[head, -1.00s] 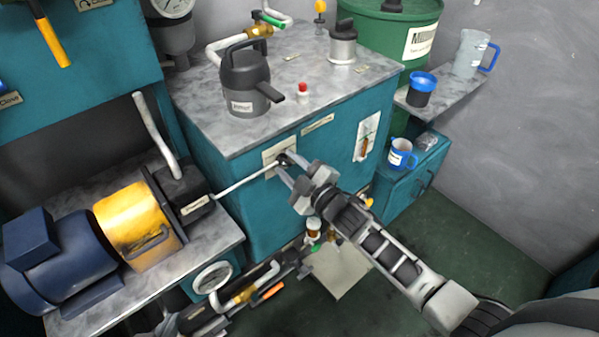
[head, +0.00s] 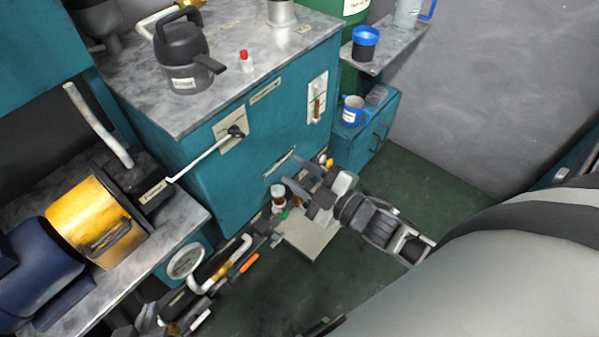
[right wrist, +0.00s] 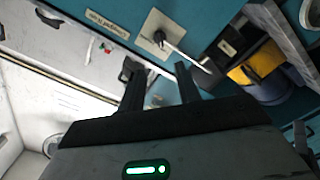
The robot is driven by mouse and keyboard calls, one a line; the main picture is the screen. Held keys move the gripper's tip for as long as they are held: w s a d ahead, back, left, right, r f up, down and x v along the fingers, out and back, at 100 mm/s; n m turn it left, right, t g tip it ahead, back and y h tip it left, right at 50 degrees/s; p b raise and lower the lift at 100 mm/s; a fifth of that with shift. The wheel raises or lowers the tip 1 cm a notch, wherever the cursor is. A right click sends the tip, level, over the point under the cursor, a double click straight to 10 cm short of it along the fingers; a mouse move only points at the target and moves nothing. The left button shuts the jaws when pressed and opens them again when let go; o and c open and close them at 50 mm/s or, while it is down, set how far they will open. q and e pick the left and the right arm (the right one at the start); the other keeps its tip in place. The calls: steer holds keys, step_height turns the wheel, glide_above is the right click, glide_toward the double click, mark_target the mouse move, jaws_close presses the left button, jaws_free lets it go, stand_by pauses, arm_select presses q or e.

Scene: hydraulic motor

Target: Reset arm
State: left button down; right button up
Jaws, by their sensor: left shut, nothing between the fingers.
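My right gripper (head: 290,190) reaches in from the right in the head view. It is over the floor in front of the teal cabinet, its fingers apart and empty. The right wrist view shows its two dark fingers (right wrist: 158,80) spread, with nothing between them. The lever (head: 203,154) on the cabinet front is clear of the gripper and slants down to the left. It also shows in the right wrist view (right wrist: 180,52).
The teal cabinet (head: 232,190) carries a dark kettle-like can (head: 183,55) and a red-capped bottle (head: 246,62). A yellow and blue motor (head: 95,222) stands at the left. A blue mug (head: 353,112) sits on a low cabinet. The green floor (head: 440,180) at the right is clear.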

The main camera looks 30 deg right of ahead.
stand_by(0.5)
steer(key=s+a+f+m+g+h, duration=0.2)
steer(key=s+a+f+m+g, duration=0.2)
steer(key=s+m, duration=0.5)
steer(key=a+m+g, duration=0.2)
steer(key=a, duration=0.1)
steer(key=shift+s+a+h, duration=0.25)
steer(key=shift+h, duration=0.15)
steer(key=shift+o, duration=0.3)
